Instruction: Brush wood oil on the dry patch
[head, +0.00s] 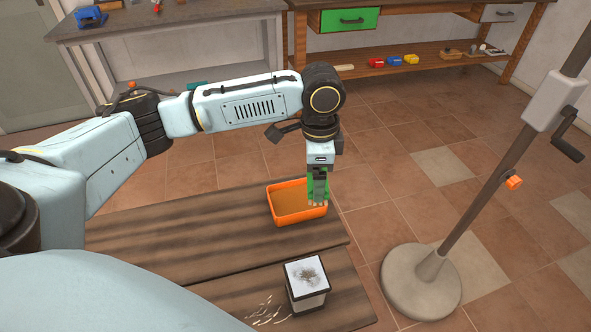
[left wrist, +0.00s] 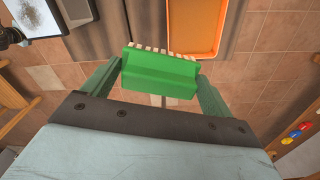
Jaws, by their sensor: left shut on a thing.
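My left gripper (head: 318,188) is shut on a green brush (left wrist: 160,74), which spans between its two fingers in the left wrist view with pale bristles along one edge. In the head view the brush is at the right side of an orange tray (head: 302,219) holding a brown layer; I cannot tell whether it touches the tray. The tray also shows in the left wrist view (left wrist: 218,45). Pale, scratchy streaks (head: 266,308) mark the dark wooden boards (head: 190,240) near the front, possibly the dry patch. My right gripper is not in view.
A white-topped block (head: 307,286) with a dark smudge stands on the boards, right of the streaks. A stand with a round base (head: 420,283) rises on the right. Workbenches (head: 170,42) line the back. Tiled floor lies open between.

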